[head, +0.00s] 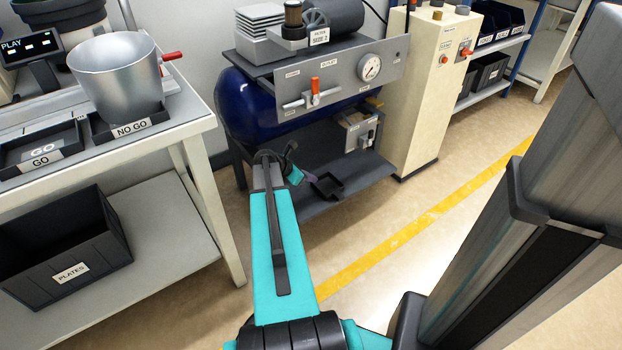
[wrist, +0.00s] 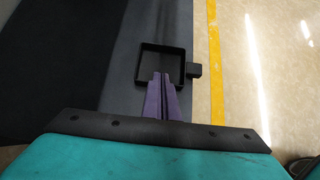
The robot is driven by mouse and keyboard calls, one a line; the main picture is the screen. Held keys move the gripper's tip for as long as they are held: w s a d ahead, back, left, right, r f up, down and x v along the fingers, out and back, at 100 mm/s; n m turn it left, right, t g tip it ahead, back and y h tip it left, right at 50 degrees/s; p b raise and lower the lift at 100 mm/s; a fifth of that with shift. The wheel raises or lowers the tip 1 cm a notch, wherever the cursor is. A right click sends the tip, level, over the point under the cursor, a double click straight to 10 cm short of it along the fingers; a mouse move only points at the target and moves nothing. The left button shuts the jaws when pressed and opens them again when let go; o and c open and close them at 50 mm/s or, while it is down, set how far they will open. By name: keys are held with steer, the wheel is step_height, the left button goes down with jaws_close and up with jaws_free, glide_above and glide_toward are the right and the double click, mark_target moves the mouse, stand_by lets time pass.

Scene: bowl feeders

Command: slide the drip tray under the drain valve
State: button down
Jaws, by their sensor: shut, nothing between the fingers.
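The drip tray (wrist: 153,59) is a small square black tray with a block-like tab (wrist: 194,70) on its right side in the wrist view. In the head view the tray (head: 327,187) lies on the lower grey shelf below the blue tank. My gripper (wrist: 165,77) has its purple fingers shut together and empty. In the wrist view the fingertips overlap the tray's near side; I cannot tell whether they touch it. In the head view my gripper (head: 295,176) is just left of the tray. I cannot make out the drain valve.
The blue tank (head: 249,106) hangs above the shelf (head: 372,172), behind a grey panel with a red-handled valve (head: 315,90). A beige cabinet (head: 425,90) stands right. A white bench (head: 190,125) stands left. Open floor with a yellow line (head: 410,230) lies in front.

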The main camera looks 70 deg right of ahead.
mark_target(335, 180)
steer(key=b+x, duration=0.3)
steer(key=x, duration=0.4)
steer(key=shift+d+f, duration=0.15)
steer(key=shift+f, duration=0.2)
steer(key=d, duration=0.1)
steer(key=s+d+b, duration=0.1)
steer(key=shift+s+d+f, duration=0.1)
steer(key=shift+s+d, duration=0.15)
steer(key=shift+s, duration=0.05)
steer(key=shift+s+d+b, duration=0.3)
steer(key=shift+d, duration=0.15)
steer(key=shift+s+d, duration=0.1)
